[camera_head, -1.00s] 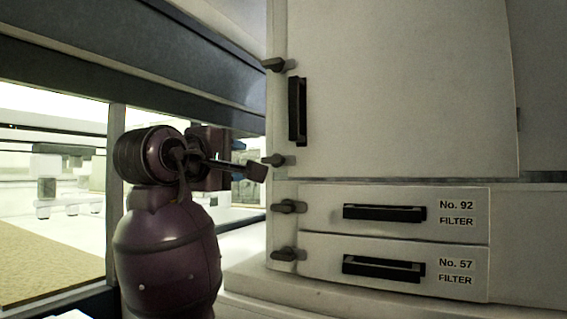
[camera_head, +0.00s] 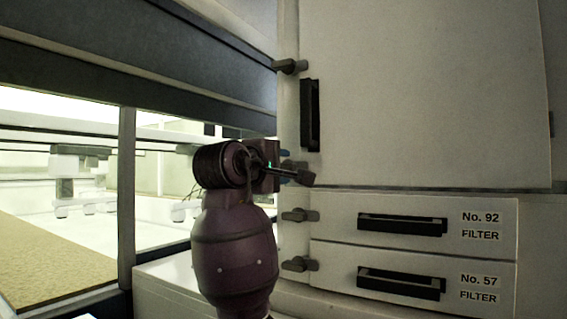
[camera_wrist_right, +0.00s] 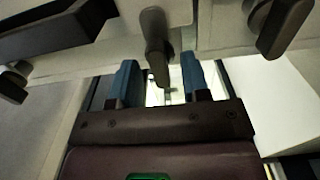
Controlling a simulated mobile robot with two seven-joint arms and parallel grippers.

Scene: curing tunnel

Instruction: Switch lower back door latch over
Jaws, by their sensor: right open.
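The lower back door latch (camera_wrist_right: 155,45) is a dark lever on the pale cabinet. In the right wrist view it points down between the two blue fingers of my right gripper (camera_wrist_right: 160,78). The gripper is open, with a gap visible on each side of the lever; I cannot tell whether anything touches. My left gripper is not in view.
A black door handle (camera_head: 310,115) stands out close above the gripper. Below are two filter drawers, No. 92 (camera_head: 340,212) and No. 57 (camera_head: 335,257), with their own latches (camera_head: 300,215) (camera_head: 299,264). A dark beam (camera_head: 150,60) crosses at left.

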